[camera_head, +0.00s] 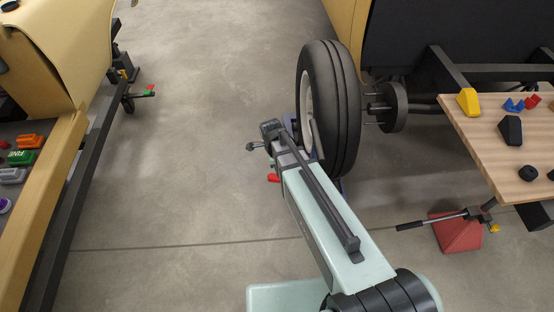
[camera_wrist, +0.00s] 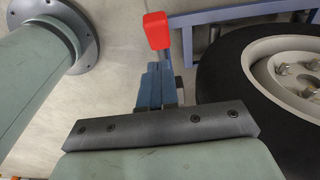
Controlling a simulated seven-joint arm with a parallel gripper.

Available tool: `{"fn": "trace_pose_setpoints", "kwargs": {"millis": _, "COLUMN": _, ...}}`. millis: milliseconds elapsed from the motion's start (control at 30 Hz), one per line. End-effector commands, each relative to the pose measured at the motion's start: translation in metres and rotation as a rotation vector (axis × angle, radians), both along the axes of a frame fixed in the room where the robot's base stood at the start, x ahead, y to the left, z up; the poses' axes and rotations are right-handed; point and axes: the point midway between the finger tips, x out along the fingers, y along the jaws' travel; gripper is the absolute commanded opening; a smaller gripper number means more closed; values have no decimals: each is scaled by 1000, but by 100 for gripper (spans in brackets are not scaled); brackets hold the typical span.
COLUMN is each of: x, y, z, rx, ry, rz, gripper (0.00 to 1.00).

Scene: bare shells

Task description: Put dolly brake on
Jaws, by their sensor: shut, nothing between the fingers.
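The red-tipped brake lever (camera_wrist: 157,30) shows in the wrist view just beyond my gripper (camera_wrist: 153,70). Its red end stands past the fingertips, slightly right of them. My gripper is shut and empty, with its blue-grey fingers together. I cannot tell whether the fingers touch the lever. The dolly's blue frame (camera_wrist: 235,17) runs across the top right, next to the wheel (camera_wrist: 248,75). In the head view a red piece (camera_head: 274,178), likely the lever's end, shows left of my arm. The upright wheel (camera_head: 345,110) stands behind my arm, which hides most of the dolly and gripper.
A wooden bench (camera_head: 475,140) with small coloured blocks stands at right. Below it are a red wedge (camera_head: 458,232) and a black-handled clamp (camera_head: 432,220). A yellow vehicle body (camera_head: 65,40) lines the left. The concrete floor (camera_head: 190,150) between is clear.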

Motion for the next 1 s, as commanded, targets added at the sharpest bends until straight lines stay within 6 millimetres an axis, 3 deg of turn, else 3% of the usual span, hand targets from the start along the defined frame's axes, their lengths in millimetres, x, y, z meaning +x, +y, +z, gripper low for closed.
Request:
{"fn": "trace_pose_setpoints", "kwargs": {"millis": 333, "x": 1, "y": 14, "z": -33, "rx": 0, "ry": -1, "rz": 0, "gripper": 0}}
{"fn": "trace_pose_setpoints", "kwargs": {"millis": 1000, "x": 1, "y": 21, "z": -45, "rx": -54, "ry": 3, "rz": 3, "gripper": 0}}
